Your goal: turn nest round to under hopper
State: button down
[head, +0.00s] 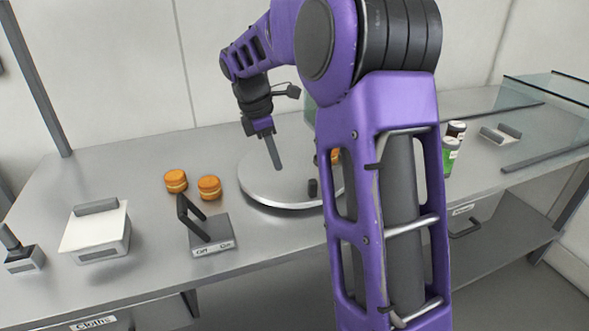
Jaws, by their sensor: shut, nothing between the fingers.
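A round grey turntable (262,190) lies on the bench, its right side hidden behind my purple arm. My gripper (277,166) is shut and empty, pointing down over the turntable's left part; I cannot tell whether its tip touches the surface. A small dark peg (313,188) stands near the turntable's front right. An orange-topped round (335,156) shows partly beside my arm, toward the turntable's far right. A pale greenish edge (309,111) behind my arm may be part of the hopper; the rest is hidden. I cannot make out the nest clearly.
Two orange-topped rounds (175,181) (209,187) sit left of the turntable. An Off/On lever switch (212,236) stands in front of them. A white-topped box (95,233) and small lever (22,254) are at left. Cans (450,155) and glass panels (560,88) are at right.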

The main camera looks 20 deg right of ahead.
aim_at(310, 183)
jog(key=b+x, duration=0.1)
jog(key=x, duration=0.8)
jog(key=d, duration=0.3)
jog(key=shift+s+d, duration=0.1)
jog(key=shift+s, duration=0.15)
jog(key=shift+d, duration=0.4)
jog(key=shift+s+d+r+n+p, duration=0.2)
jog(key=shift+d+r+n+p, duration=0.15)
jog(key=shift+d+p, duration=0.45)
jog(key=shift+d+f+p, duration=0.1)
jog(key=shift+p, duration=0.4)
jog(key=shift+d+f, duration=0.15)
jog(key=shift+f, duration=0.1)
